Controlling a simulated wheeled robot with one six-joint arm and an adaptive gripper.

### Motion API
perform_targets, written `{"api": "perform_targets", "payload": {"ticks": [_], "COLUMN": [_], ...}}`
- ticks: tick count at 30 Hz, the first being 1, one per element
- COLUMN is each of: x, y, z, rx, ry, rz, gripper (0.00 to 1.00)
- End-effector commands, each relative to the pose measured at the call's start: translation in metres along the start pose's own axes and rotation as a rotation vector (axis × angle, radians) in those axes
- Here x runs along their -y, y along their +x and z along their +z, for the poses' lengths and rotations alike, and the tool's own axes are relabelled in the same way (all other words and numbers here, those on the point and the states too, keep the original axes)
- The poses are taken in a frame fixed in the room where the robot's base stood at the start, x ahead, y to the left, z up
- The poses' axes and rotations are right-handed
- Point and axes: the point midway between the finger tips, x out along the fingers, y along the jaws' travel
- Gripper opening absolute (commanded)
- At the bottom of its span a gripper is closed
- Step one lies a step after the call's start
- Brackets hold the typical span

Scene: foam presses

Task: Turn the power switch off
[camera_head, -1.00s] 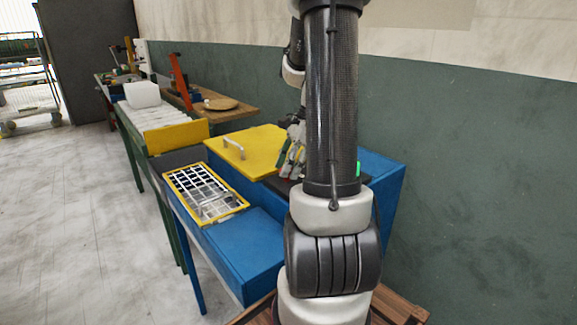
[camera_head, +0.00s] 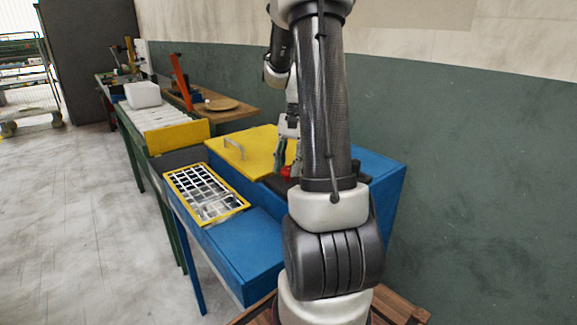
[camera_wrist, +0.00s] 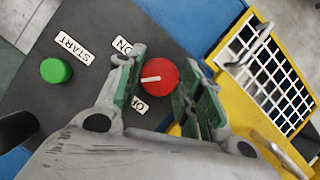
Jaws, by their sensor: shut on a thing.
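The power switch is a red round knob (camera_wrist: 160,78) with a white pointer line, on a dark control panel (camera_wrist: 95,25). In the wrist view the pointer points left, between the ON label (camera_wrist: 122,47) and a partly hidden label starting with O (camera_wrist: 136,106). My gripper (camera_wrist: 164,68) is shut on the red knob, with one green-padded finger on each side. In the head view the red knob also shows (camera_head: 287,171) below my gripper (camera_head: 285,150), partly behind my arm.
A green button (camera_wrist: 56,70) with a START label (camera_wrist: 74,48) sits left of the knob. A yellow cover (camera_head: 245,150) with a metal handle and a yellow-framed grid (camera_head: 205,193) lie beside the panel. A green wall (camera_head: 480,200) stands at the right.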

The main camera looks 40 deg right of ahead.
Motion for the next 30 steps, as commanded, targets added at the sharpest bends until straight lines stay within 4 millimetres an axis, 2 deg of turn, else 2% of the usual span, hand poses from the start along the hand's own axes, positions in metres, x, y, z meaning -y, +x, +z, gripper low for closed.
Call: {"api": "perform_targets", "payload": {"ticks": [18,30], "x": [0.0040,0.0046], "y": [-0.0006,-0.0005], "z": [0.0005,0.0009], "rx": [-0.004,-0.004], "ry": [-0.508,-0.677], "rz": [0.209,0.279], "gripper": [0.13,0.13]}}
